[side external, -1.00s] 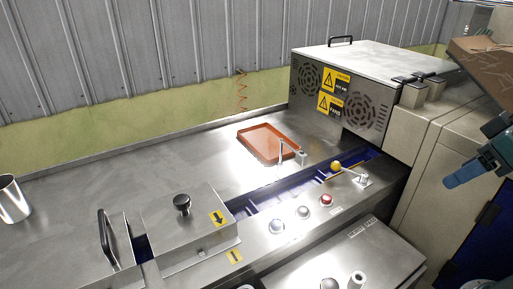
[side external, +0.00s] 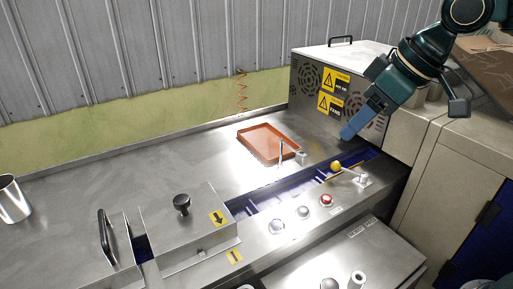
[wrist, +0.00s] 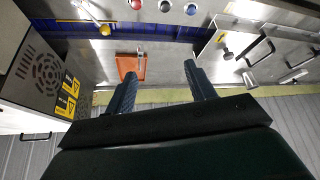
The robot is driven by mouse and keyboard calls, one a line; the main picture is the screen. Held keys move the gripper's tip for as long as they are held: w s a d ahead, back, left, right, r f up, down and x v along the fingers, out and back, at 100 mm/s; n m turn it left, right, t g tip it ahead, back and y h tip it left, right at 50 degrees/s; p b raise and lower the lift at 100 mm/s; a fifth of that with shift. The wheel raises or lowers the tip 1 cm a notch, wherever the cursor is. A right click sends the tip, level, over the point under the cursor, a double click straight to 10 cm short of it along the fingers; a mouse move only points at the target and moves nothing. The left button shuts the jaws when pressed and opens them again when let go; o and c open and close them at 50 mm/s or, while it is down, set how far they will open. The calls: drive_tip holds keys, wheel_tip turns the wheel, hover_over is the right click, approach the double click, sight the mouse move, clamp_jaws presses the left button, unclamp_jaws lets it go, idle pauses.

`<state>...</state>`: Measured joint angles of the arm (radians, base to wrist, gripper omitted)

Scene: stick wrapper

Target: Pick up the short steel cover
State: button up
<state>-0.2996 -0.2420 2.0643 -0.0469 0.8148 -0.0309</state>
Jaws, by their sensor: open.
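A steel cover (side external: 190,222) with a round black knob and a yellow arrow label sits over the blue channel at the lower left in the side view. It also shows at the right of the wrist view (wrist: 232,34). Beside it on the left is another steel cover (side external: 114,250) with a black bar handle. My gripper (side external: 347,136) is in the air near the vented housing, far to the right of both covers. In the wrist view its two fingers (wrist: 160,72) are apart with nothing held between them.
An orange tray (side external: 268,144) lies on the steel bench. The vented housing (side external: 330,95) stands at the right. A yellow-knobbed lever (side external: 336,166) and several buttons (side external: 303,212) line the channel's front. A steel cup (side external: 12,200) stands far left. The bench's left middle is clear.

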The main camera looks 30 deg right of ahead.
drive_tip(key=w+a+f+n+y, duration=0.1)
drive_tip(key=w+a+n, duration=0.1)
drive_tip(key=w+a, duration=0.6)
drive_tip(key=n+g+y, duration=0.1)
drive_tip(key=n, duration=0.2)
approach(182, 199)
drive_tip(key=v, duration=0.3)
drive_tip(key=shift+w+d+r, duration=0.1)
drive_tip(key=shift+d+r, duration=0.05)
drive_tip(key=shift+d, duration=0.05)
drive_tip(key=shift+x, duration=4.3)
drive_tip(key=shift+a, duration=0.1)
drive_tip(key=shift+x, duration=2.5)
